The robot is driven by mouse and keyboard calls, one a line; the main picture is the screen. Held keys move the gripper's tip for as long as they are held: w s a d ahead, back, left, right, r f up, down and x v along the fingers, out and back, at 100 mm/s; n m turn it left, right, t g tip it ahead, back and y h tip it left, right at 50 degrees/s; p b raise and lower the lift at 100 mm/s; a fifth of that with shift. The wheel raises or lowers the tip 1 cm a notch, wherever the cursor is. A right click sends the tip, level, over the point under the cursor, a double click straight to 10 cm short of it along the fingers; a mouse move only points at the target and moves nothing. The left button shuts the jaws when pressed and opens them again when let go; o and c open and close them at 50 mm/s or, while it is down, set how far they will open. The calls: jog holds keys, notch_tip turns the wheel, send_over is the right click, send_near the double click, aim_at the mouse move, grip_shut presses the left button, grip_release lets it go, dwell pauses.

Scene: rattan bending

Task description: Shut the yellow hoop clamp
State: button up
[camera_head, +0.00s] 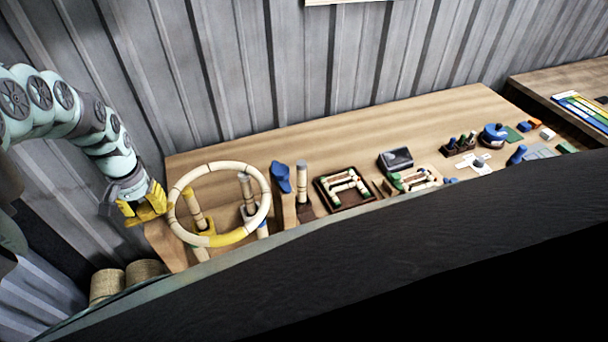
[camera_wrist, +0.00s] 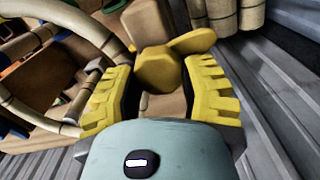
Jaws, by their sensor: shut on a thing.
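The yellow hoop clamp (camera_wrist: 158,70) sits between my yellow fingers in the wrist view, and a flat yellow lever sticks out from it to the upper right. Tan blocks show behind and below it. My gripper (camera_wrist: 160,88) is shut on the clamp. In the head view my gripper (camera_head: 146,206) is at the left end of the bench, just left of the rattan hoop (camera_head: 263,184), and mostly hides the clamp. The hoop stands tilted on its supports and also shows at the left of the wrist view (camera_wrist: 98,32). A yellow piece (camera_head: 229,238) sits low on it.
The wooden bench (camera_head: 330,135) holds a blue tool (camera_head: 280,177), an upright post (camera_head: 302,180), a dark tray (camera_head: 318,188) and a grey bin (camera_head: 396,158). Several small items lie farther right. Rattan rolls (camera_head: 107,285) stand below the left end. The bench's back strip is clear, before a corrugated wall.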

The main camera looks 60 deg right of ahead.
aim_at(145, 206)
jog(key=shift+w+m, duration=0.1)
jog(key=shift+m, duration=0.7)
jog(key=o, duration=1.2)
notch_tip(145, 206, up, 6)
jog(key=shift+r, duration=0.75)
